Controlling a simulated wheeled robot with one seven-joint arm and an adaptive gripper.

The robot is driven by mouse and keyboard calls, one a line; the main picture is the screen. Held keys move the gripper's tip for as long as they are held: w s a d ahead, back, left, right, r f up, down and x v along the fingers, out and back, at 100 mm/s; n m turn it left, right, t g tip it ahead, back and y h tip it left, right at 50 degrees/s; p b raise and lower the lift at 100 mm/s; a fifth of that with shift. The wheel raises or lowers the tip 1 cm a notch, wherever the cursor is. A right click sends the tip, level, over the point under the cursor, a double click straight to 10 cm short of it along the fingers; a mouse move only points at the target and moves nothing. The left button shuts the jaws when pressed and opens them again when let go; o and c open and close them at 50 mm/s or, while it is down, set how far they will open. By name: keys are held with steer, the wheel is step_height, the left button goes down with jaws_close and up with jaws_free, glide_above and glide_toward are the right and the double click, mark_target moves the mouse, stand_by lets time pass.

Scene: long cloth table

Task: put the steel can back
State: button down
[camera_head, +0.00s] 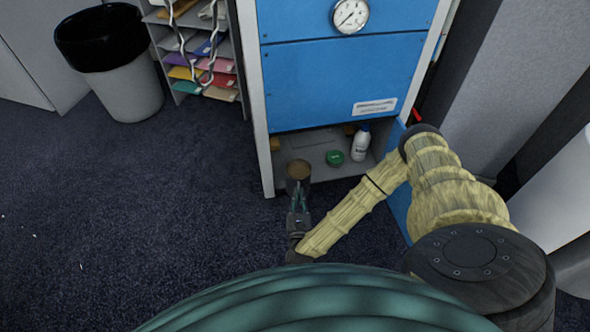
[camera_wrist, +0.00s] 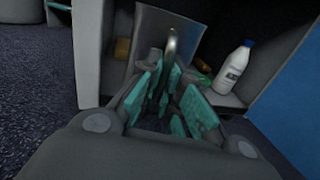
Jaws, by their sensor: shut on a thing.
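The steel can (camera_head: 299,170) is at the front left of the open lower compartment (camera_head: 322,176) of the blue cabinet, its brown top facing up. I cannot tell whether it touches the compartment floor. My gripper (camera_head: 299,192) is shut on its near side. The pads hide the can's lower part.
A white bottle (camera_head: 361,143) and a green round tin (camera_head: 335,158) stand on the right of the compartment. An orange-brown item (camera_head: 274,144) is at its left wall. A paper rack (camera_head: 203,55) and a bin (camera_head: 131,88) stand left; dark carpet (camera_head: 150,200) is clear.

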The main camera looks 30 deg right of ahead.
mark_target(294, 171)
steer(key=b+x, duration=0.1)
steer(key=x, duration=0.4)
steer(key=f+b+x, duration=0.1)
steer(key=b+x, duration=0.1)
steer(key=x, duration=0.3)
steer(key=a+b+x, duration=0.1)
steer(key=b+x, duration=0.1)
steer(key=x, duration=0.3)
steer(key=shift+w+f, duration=0.35)
steer(key=shift+w, duration=0.05)
steer(key=f+b, duration=0.2)
steer(key=f, duration=0.1)
steer(key=shift+w+d+f+b, duration=0.1)
steer(key=shift+w+f+b, duration=0.15)
steer(key=shift+f+b, duration=0.1)
steer(key=shift+r, duration=0.1)
steer(key=c, duration=1.6)
jaws_free()
